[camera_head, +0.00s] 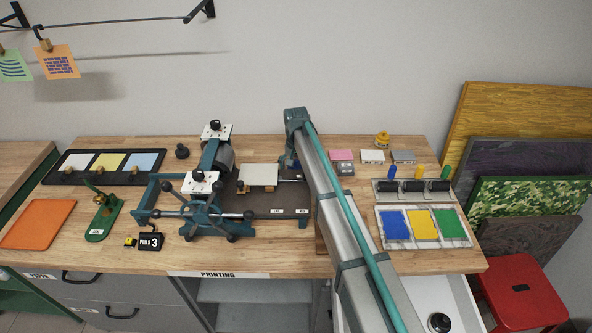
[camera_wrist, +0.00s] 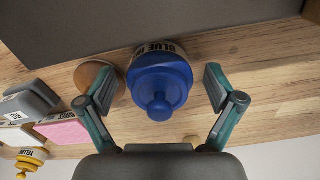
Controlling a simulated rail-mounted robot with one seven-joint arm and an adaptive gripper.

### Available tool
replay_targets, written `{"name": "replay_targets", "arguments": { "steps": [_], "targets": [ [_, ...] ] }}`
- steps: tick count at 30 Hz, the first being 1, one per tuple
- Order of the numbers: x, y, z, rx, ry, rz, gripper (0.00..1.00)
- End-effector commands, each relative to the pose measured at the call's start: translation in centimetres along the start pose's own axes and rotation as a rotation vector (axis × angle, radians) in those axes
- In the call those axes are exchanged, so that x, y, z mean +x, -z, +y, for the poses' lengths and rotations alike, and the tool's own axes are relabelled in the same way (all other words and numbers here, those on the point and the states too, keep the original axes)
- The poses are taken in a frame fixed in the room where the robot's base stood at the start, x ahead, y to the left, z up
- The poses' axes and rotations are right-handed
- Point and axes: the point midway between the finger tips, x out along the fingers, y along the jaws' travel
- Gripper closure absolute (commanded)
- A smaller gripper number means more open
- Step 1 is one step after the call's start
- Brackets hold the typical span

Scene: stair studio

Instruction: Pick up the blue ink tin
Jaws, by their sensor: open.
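The blue ink tin (camera_wrist: 160,84) is a round blue pot with a knobbed lid and a label reading "BLUE IN…". In the wrist view it stands upright on the wooden bench between the fingers of my gripper (camera_wrist: 160,92). My gripper is open, with a gap on either side of the tin.
A round wooden piece (camera_wrist: 97,77) lies close beside the tin, by the left finger. A dark flat press bed (camera_wrist: 120,22) edges the top. The printing press (camera_head: 205,205) stands left of my arm.

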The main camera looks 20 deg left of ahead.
Motion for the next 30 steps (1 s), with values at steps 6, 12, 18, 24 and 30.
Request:
{"name": "replay_targets", "arguments": {
  "steps": [6, 12, 18, 24, 30],
  "targets": [
    [0.0, 0.0, 0.0, 0.0, 0.0, 0.0, 0.31],
    [0.0, 0.0, 0.0, 0.0, 0.0, 0.0, 0.65],
    [-0.1, 0.0, 0.0, 0.0, 0.0, 0.001, 0.89],
    [-0.2, 0.0, 0.0, 0.0, 0.0, 0.001, 0.89],
    [-1.8, 0.1, 0.0, 0.0, 0.001, 0.003, 0.89]
  ]
}}
